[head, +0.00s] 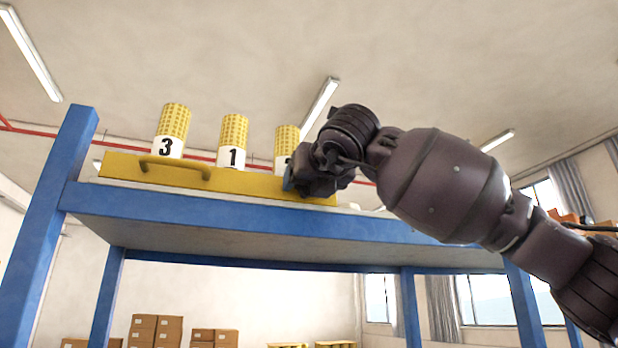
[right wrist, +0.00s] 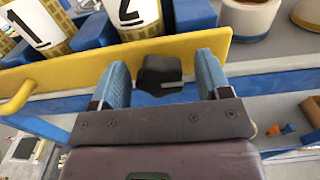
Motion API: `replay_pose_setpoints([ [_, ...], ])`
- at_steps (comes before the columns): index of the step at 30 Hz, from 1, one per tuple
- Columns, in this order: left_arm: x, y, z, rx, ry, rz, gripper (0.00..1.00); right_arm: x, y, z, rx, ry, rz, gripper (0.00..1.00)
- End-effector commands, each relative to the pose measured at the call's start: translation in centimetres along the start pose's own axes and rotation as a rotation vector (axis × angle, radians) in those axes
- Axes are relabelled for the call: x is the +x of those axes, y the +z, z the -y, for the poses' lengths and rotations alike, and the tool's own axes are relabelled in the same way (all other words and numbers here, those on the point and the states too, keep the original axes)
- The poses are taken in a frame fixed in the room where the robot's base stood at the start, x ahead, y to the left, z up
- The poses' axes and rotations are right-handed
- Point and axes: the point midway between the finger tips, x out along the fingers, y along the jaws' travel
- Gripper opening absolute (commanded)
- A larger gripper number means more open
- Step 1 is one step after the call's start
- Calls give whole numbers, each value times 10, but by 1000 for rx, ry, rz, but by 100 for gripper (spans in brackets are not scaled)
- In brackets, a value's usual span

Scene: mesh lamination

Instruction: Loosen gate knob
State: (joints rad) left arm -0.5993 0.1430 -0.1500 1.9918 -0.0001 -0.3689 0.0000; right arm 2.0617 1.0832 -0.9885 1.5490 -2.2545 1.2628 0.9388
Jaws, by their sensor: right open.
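The gate is a yellow bar (head: 225,180) along the front edge of the raised blue shelf, with a yellow handle on its left part. The black gate knob (right wrist: 160,75) sits on the gate's front face in the right wrist view; in the head view my right gripper hides it. My right gripper (head: 293,178) is at the right part of the gate. In the right wrist view its two blue fingers stand apart, one on each side of the knob, with gaps visible between. My left gripper is not in view.
Yellow-meshed rolls numbered 3 (head: 170,131) and 1 (head: 233,141) stand behind the gate, with roll 2 (right wrist: 134,14) just behind the knob. Round pots (right wrist: 247,17) stand right of the gate. The blue shelf beam (head: 230,215) runs just below it.

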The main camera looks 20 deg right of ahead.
Motion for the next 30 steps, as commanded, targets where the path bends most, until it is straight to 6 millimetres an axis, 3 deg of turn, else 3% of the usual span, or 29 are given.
replay_pose_setpoints([
  [10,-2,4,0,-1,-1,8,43,3,0,0,0,0,0,70],
  [20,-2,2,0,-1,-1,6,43,3,0,0,0,0,0,21],
  [30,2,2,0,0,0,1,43,3,-1,0,-53,0,0,21],
])
